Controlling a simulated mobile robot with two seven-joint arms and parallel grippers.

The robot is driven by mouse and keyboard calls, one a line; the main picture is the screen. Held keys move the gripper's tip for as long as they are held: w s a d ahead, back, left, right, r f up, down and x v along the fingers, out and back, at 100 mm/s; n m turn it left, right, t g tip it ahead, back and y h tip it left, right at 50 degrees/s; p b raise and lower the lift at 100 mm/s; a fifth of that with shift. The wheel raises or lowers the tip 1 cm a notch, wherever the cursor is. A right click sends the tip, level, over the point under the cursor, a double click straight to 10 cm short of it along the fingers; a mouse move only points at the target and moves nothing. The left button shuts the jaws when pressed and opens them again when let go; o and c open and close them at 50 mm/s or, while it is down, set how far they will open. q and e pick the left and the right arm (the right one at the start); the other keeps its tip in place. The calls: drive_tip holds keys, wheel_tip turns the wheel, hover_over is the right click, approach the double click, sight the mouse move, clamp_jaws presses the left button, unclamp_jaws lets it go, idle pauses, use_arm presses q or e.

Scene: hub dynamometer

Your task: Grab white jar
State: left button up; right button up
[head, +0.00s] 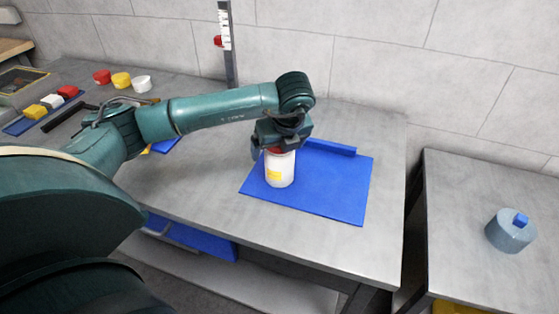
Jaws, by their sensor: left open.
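The white jar (280,170) stands upright on the blue mat (335,190) on the grey table. The gripper is open; whether a finger touches the jar cannot be told. My right gripper is out of view.
Red, yellow and white caps (121,80) stand at the back left, near a blue tray (18,126) with small blocks. A vertical post (228,50) rises behind my arm. A grey-blue cylinder (510,231) stands on a separate right table. The main table's front right is clear.

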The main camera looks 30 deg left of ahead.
use_arm(q)
drive_tip(key=shift+c, duration=0.4)
drive_tip(key=c, duration=1.3)
drive_tip(key=shift+o, duration=0.2)
drive_tip(key=shift+w, duration=0.1)
